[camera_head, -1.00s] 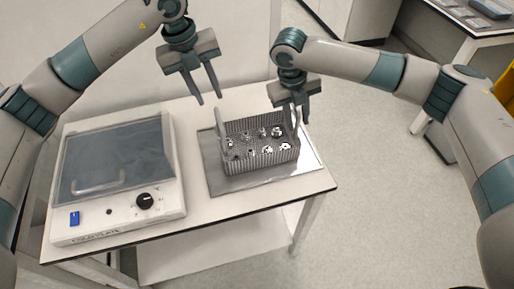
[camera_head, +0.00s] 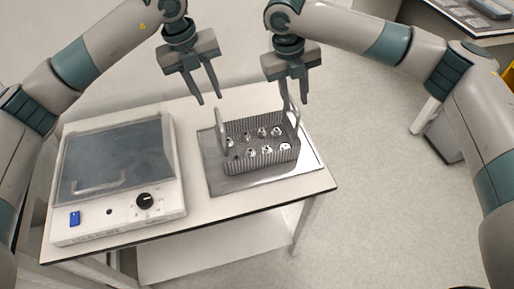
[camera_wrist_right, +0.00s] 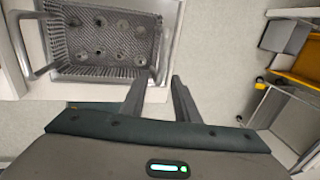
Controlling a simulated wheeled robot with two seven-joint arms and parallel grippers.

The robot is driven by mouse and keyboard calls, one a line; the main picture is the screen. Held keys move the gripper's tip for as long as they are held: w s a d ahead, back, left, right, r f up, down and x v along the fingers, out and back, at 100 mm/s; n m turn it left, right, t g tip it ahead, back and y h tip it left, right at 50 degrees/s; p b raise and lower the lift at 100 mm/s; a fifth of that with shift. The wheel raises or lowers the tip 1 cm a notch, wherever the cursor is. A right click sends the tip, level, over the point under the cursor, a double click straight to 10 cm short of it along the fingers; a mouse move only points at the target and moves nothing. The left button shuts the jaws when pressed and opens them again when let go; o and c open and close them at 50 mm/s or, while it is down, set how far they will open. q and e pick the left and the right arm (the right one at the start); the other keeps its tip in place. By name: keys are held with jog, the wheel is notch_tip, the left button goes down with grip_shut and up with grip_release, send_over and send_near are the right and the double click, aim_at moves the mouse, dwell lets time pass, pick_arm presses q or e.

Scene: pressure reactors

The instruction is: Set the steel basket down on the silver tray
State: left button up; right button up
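The grey steel mesh basket (camera_head: 262,164) stands upright on the silver tray (camera_head: 224,185), holding several small metal parts, with an upright handle at each end. It also shows in the wrist view (camera_wrist_right: 105,72), where both handles are free. My right gripper (camera_head: 293,105) is open and empty, just above the basket's right handle (camera_head: 297,115); its spread fingers also show in the wrist view (camera_wrist_right: 158,82). My left gripper (camera_head: 209,100) is open and empty, above and behind the left handle (camera_head: 219,123), apart from it.
A white hotplate-like device (camera_head: 118,185) with a dark glass lid and black knob fills the left of the white table (camera_head: 200,215). The table's right edge is close to the tray. Another bench (camera_head: 470,25) stands at the far upper right.

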jog(key=r, duration=0.3)
jog(key=shift+s+a+r, duration=0.1)
jog(key=shift+a, duration=0.2)
dwell(0.4)
